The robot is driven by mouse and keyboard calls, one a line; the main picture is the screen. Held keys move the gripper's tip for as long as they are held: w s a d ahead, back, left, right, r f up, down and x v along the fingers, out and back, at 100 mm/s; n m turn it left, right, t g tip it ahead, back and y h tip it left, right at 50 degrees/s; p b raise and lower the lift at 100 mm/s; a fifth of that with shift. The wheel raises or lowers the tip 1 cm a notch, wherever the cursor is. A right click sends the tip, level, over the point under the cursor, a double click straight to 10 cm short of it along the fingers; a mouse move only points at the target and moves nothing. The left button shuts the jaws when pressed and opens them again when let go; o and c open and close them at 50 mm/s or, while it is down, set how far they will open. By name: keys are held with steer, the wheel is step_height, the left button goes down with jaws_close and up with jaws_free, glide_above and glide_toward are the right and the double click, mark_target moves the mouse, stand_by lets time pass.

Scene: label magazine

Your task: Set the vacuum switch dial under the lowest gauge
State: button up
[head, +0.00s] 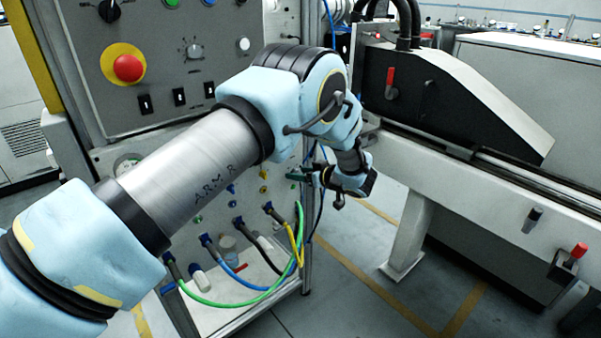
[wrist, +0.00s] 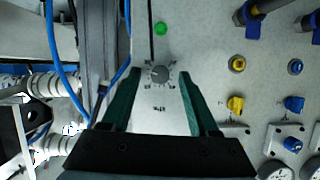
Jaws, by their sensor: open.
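A small grey dial (wrist: 158,74) with printed marks around it sits on a pale panel in the wrist view, and its pointer setting is too small to read. My gripper (wrist: 161,82) is open, with its two green fingers on either side of the dial. I cannot tell whether they touch it. In the head view my gripper (head: 299,177) is beside the right edge of the panel, and the dial cannot be made out there. Part of a gauge (wrist: 275,170) shows at the lower right of the wrist view. My arm hides much of the panel in the head view.
A green light (wrist: 160,29), a yellow knob (wrist: 235,103) and a blue knob (wrist: 293,104) are near the dial. Blue hoses run left of it. In the head view, green, yellow and blue hoses (head: 240,287) loop below, and a red emergency button (head: 128,68) is above.

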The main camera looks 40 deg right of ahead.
jaws_close()
stand_by(0.5)
